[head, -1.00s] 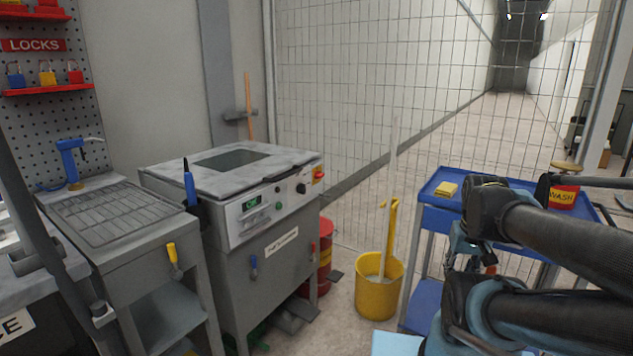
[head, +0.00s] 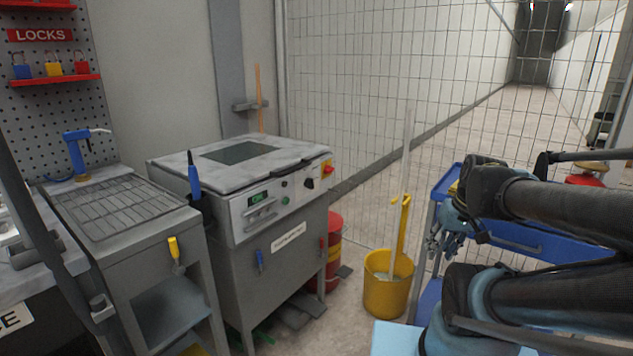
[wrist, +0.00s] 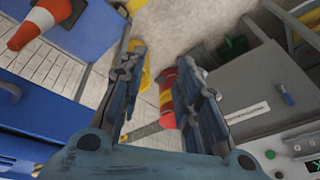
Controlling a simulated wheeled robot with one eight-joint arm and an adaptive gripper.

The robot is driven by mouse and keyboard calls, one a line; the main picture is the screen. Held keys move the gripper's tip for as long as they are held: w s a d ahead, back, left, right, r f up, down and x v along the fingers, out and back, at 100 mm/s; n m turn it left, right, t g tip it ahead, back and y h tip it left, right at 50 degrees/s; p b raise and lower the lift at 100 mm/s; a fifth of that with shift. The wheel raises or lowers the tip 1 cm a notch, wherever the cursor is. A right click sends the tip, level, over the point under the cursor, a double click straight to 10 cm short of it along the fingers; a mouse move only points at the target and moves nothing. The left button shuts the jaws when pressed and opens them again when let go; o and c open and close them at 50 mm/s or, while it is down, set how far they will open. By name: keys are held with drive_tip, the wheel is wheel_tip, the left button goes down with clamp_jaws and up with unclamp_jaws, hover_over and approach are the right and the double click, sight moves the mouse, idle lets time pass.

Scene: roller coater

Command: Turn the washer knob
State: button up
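The grey washer (head: 275,255) stands left of centre in the head view, with a control panel along its upper front. A black knob (head: 309,184) sits near the right end of that panel, left of a red and yellow switch (head: 327,168). My gripper (head: 437,243) is to the right of the washer, in front of the blue cart and well apart from the knob. In the wrist view my gripper (wrist: 162,55) is open with nothing between its fingers. The panel's green button (wrist: 270,154) shows there at lower right; I cannot make out the knob.
A yellow mop bucket (head: 388,292) stands on the floor between washer and cart. A red drum (head: 334,240) is beside the washer. The blue cart (head: 530,236) is at right, partly behind my arm. A grey drain table (head: 120,210) stands left of the washer.

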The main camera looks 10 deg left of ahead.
drive_tip(key=w+a+r+n+t+y, duration=0.1)
drive_tip(key=w+a+r+n+y, duration=0.4)
drive_tip(key=w+a, duration=0.6)
drive_tip(key=n+t+y, duration=0.1)
drive_tip(key=n+y, duration=0.4)
drive_tip(key=n, duration=0.1)
approach(311, 184)
drive_tip(key=w+r+x, duration=0.1)
drive_tip(key=x, duration=0.6)
drive_tip(key=shift+a, duration=0.15)
drive_tip(key=shift+c, duration=0.2)
clamp_jaws()
